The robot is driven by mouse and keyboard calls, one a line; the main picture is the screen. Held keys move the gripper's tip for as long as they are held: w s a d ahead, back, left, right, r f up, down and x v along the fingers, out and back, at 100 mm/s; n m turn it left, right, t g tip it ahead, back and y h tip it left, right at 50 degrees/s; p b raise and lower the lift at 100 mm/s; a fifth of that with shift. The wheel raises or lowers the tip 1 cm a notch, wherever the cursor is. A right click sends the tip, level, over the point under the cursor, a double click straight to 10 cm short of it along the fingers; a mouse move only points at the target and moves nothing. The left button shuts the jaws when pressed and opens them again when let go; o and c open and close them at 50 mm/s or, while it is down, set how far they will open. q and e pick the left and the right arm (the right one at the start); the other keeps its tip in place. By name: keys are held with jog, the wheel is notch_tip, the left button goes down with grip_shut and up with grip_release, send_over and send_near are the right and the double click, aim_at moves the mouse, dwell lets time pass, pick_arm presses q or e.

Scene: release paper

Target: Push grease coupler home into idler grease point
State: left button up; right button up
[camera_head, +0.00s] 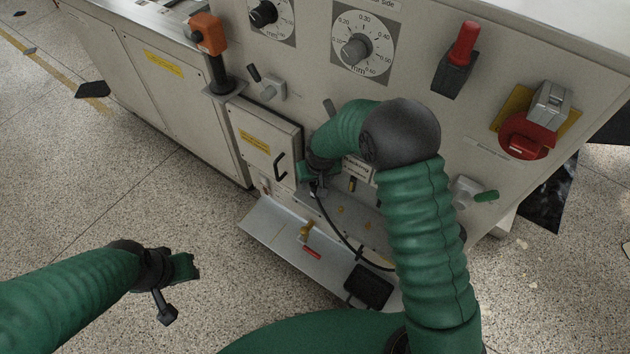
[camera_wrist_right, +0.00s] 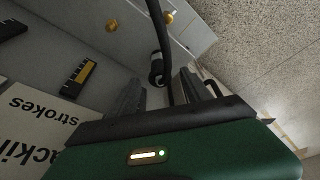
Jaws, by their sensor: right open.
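The grease coupler (camera_wrist_right: 156,68) is a dark cylinder on a black hose (camera_wrist_right: 163,25). In the right wrist view it is between and just beyond the fingertips of my right gripper (camera_wrist_right: 158,92), which is open. Two yellow fittings, one at the top left (camera_wrist_right: 111,25) and one at the top centre (camera_wrist_right: 168,17), are farther off; I cannot tell which is the idler grease point. In the head view my right gripper (camera_head: 306,172) is by the panel beside the cabinet door and hides the coupler. My left gripper (camera_head: 187,267) hangs over the floor, its jaws unclear.
A small cabinet door (camera_head: 262,140) with a black handle is left of my right gripper. A metal shelf (camera_head: 275,240) juts out below, with a red-handled part (camera_head: 312,252) and a black box (camera_head: 369,286). The hose curves below my right forearm. Speckled floor lies open at left.

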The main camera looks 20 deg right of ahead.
pick_arm(q)
jog(key=shift+p+v, duration=0.45)
jog(key=shift+v, duration=0.35)
pick_arm(e)
jog(key=v, duration=0.5)
pick_arm(q)
jog(key=shift+w, duration=0.2)
pick_arm(e)
jog(key=s+d+r, duration=0.2)
jog(key=s+r, duration=0.2)
jog(key=s, duration=0.6)
jog(key=s+d+r, duration=0.1)
jog(key=s+r, duration=0.2)
jog(key=s, duration=0.6)
pick_arm(q)
jog(key=w+p+v, duration=0.2)
jog(key=p+v, duration=0.7)
jog(key=w+r+p+v, duration=0.1)
jog(key=w+p+v, duration=0.1)
jog(key=p+v, duration=0.7)
pick_arm(e)
jog(key=w+r+v, duration=0.1)
jog(key=w+v, duration=0.2)
jog(key=v, duration=1.5)
jog(key=shift+w+d, duration=0.2)
jog(key=shift+d, duration=0.1)
pick_arm(q)
jog(key=shift+f, duration=0.15)
pick_arm(e)
jog(key=shift+r, duration=0.1)
